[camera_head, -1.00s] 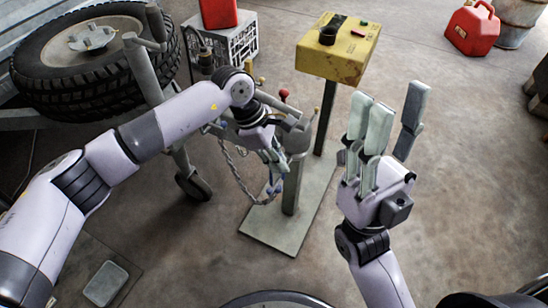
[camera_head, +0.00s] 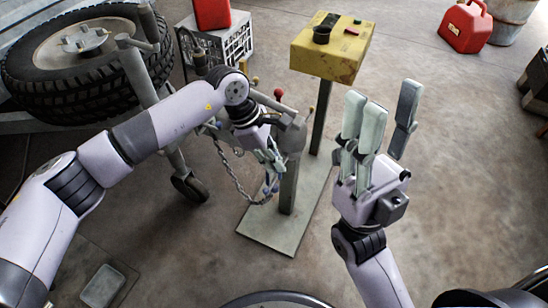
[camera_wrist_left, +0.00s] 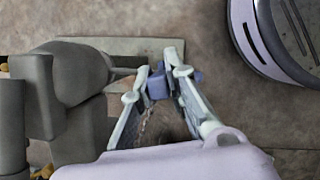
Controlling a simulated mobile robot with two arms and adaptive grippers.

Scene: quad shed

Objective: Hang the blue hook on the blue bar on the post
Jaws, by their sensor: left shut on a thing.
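The blue hook (camera_wrist_left: 157,84) sits between the fingertips of my left gripper (camera_wrist_left: 152,82) in the left wrist view. My left gripper (camera_head: 270,164) is shut on it beside the grey post (camera_head: 289,182) in the head view. The hook (camera_head: 271,187) shows there as a small blue piece, with a chain (camera_head: 234,178) hanging in a loop from near it. I cannot make out the blue bar on the post; the post head and my gripper may hide it. My right gripper (camera_head: 377,140) is raised to the right of the post, fingers spread and empty.
The post stands on a flat base plate (camera_head: 262,235). A yellow box (camera_head: 330,55) on a second post is behind it. A wheel (camera_head: 80,60), a crate (camera_head: 228,42) and a red can (camera_head: 464,28) stand around.

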